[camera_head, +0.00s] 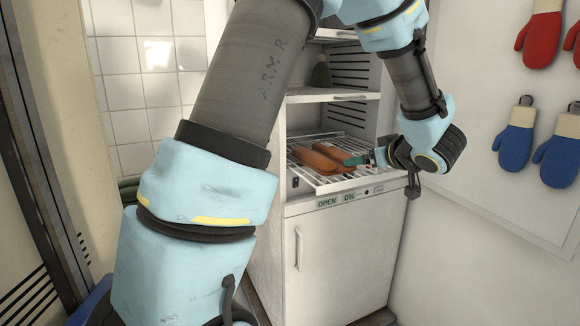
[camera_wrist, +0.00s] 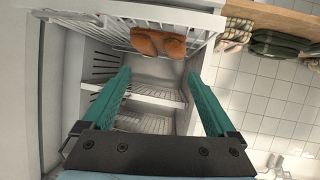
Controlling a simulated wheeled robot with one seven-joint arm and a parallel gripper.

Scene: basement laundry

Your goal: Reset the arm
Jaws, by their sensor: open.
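My gripper (camera_wrist: 155,90) is open and empty in the wrist view, with its two teal fingers spread apart. In the head view the gripper (camera_head: 368,157) is at the right end of a wire rack (camera_head: 340,184), close to two brown, loaf-like objects (camera_head: 326,157). The brown objects also show on the rack near the top of the wrist view (camera_wrist: 158,42), beyond the fingertips. My arm reaches across the head view, bent, and hides part of the cabinet. I cannot tell whether a finger touches anything.
A white cabinet (camera_head: 345,255) with open shelves above and a closed door below stands in the middle. Red mitts (camera_head: 541,38) and blue mitts (camera_head: 514,147) hang on the right wall. A tiled wall (camera_head: 130,110) is at left.

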